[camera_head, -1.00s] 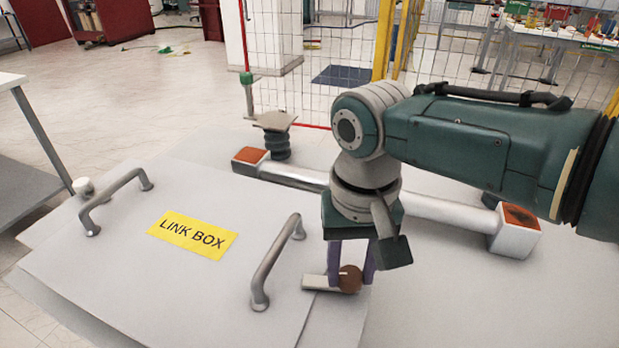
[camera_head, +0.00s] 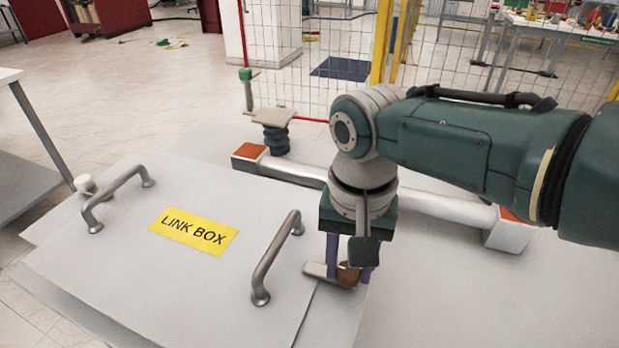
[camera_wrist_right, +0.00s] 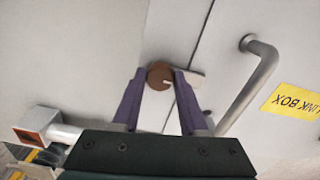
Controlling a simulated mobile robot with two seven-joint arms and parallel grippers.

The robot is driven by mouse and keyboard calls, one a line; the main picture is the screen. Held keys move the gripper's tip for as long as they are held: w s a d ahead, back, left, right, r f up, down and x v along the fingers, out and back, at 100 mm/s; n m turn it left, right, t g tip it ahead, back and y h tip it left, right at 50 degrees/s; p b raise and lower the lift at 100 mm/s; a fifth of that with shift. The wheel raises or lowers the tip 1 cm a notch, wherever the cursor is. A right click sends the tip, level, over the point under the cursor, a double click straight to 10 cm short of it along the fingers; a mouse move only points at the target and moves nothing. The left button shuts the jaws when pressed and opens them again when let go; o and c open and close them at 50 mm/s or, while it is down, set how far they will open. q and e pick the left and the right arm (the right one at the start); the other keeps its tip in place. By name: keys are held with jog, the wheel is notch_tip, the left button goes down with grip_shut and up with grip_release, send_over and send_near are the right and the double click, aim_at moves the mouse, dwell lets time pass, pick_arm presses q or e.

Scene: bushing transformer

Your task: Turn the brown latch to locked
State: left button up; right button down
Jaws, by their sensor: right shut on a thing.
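The brown latch is a round brown knob (camera_head: 348,274) with a flat pale bar (camera_head: 319,270). It sits at the right edge of the link box lid (camera_head: 150,262). In the right wrist view the brown knob (camera_wrist_right: 159,76) is between my fingertips, and the pale bar (camera_wrist_right: 194,78) reaches across the seam onto the lid. My right gripper (camera_head: 350,271) points down and is shut on the knob, one purple finger on each side. It also shows in the right wrist view (camera_wrist_right: 160,74). My left gripper is not in view.
Two grey handles stand up from the lid, the right one (camera_head: 277,258) close left of my right gripper. A yellow LINK BOX label (camera_head: 193,231) lies between them. Behind my gripper runs a pale bar with orange ends (camera_head: 249,151), beside a dark ribbed post (camera_head: 277,138).

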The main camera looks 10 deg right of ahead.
aim_at(349, 271)
jog(key=shift+c, duration=2.2)
grip_release()
notch_tip(349, 271, up, 9)
jog(key=p, duration=0.4)
jog(key=shift+w, duration=0.1)
jog(key=shift+r, duration=0.5)
jog(key=s+f+n+t+y, duration=0.2)
jog(key=s+f+n, duration=0.15)
jog(key=s, duration=0.75)
jog(key=s+d+r+n+t+h, duration=0.2)
jog(key=s+d+r+n, duration=0.2)
jog(key=s+d+r, duration=0.45)
notch_tip(349, 271, up, 29)
jog(key=a+p, duration=0.2)
jog(key=p, duration=2.9)
jog(key=shift+s+a, duration=0.2)
jog(key=shift+s, duration=0.2)
